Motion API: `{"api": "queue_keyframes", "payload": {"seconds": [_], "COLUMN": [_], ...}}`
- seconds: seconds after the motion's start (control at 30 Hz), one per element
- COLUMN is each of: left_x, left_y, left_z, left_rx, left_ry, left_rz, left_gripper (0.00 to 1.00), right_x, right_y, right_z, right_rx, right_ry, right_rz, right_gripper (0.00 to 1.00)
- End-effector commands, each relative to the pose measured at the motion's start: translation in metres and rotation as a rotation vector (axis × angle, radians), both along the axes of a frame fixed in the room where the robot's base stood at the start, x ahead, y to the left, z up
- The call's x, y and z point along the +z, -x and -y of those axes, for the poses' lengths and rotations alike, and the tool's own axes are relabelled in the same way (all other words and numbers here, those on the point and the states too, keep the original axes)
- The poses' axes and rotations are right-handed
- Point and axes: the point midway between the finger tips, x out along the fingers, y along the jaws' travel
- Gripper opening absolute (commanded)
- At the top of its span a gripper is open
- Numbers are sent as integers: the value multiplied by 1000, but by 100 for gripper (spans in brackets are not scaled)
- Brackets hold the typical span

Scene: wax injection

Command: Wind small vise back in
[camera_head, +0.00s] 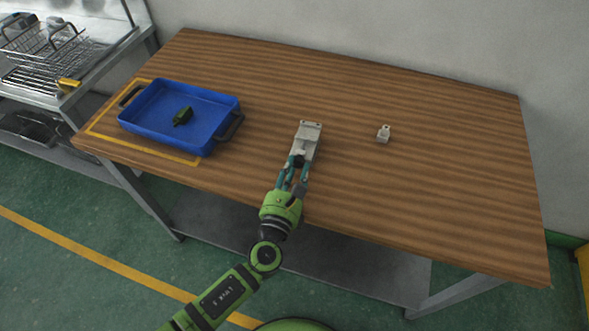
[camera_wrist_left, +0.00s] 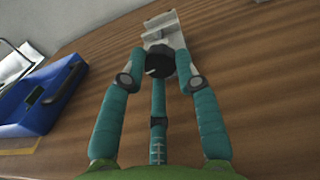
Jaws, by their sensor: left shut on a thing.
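The small vise (camera_head: 309,135) is a pale grey metal block. It lies on the wooden table with its long side pointing away from me. It also shows at the top of the left wrist view (camera_wrist_left: 163,24). A black round knob (camera_wrist_left: 160,61) with a pale mark sits at its near end. My left gripper (camera_head: 298,167) reaches in from the front edge, and its teal fingers are shut around the knob. The fingers partly hide the knob and the near end of the vise. My right gripper is not in view.
A blue tray (camera_head: 150,129) with a dark green part (camera_head: 183,116) inside stands at the left within a yellow outline. A small pale block (camera_head: 384,133) stands right of the vise. The table's right side is clear. A metal rack (camera_head: 42,62) stands far left.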

Motion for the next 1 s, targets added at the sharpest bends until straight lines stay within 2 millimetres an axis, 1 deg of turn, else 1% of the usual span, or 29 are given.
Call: {"api": "queue_keyframes", "payload": {"seconds": [0.1,0.13,0.17,0.2,0.5,0.63,0.77,1.0], "left_x": [1,1,1,1,0,-1,-1,-1], "left_y": [0,0,0,0,0,8,29,79], "left_z": [0,0,0,0,0,-2,-8,-22], "left_rx": [-1,-1,-1,-1,0,0,0,-1], "left_ry": [1,1,1,2,2,1,2,-1], "left_rz": [1,1,1,1,-1,-2,-4,-4], "left_gripper": [0,36,48,56,56,56,56,56], "right_x": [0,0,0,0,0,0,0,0], "right_y": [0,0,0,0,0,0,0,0], "right_z": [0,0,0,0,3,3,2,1], "right_rx": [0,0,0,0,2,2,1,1], "right_ry": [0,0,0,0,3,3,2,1], "right_rz": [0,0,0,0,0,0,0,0], "right_gripper": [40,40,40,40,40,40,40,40]}}
